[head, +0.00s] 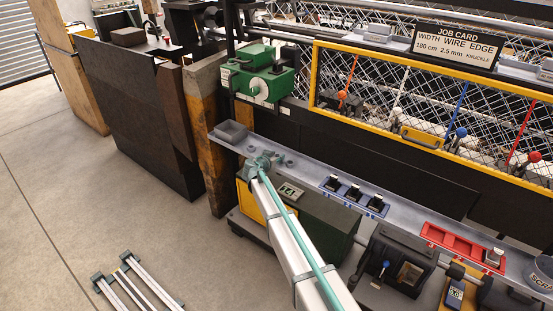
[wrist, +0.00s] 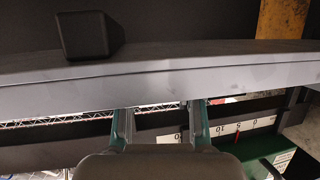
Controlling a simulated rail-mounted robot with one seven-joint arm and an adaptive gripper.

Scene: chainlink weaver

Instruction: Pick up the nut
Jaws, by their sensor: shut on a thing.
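My gripper (head: 259,161) is at the left part of the long grey shelf (head: 310,176) in the head view, low over its surface. In the wrist view its two green-edged fingers (wrist: 160,106) reach up to the grey shelf edge, with a gap between them. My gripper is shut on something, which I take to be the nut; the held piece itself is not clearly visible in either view. Small grey nut-like pieces (head: 289,163) lie on the shelf just right of the gripper, and another (head: 251,148) lies just behind it.
Blue-based holders with black blocks (head: 354,193) and a red tray (head: 462,246) stand further right. A green machine unit (head: 262,73) and a yellow-framed mesh panel (head: 430,112) rise behind the shelf.

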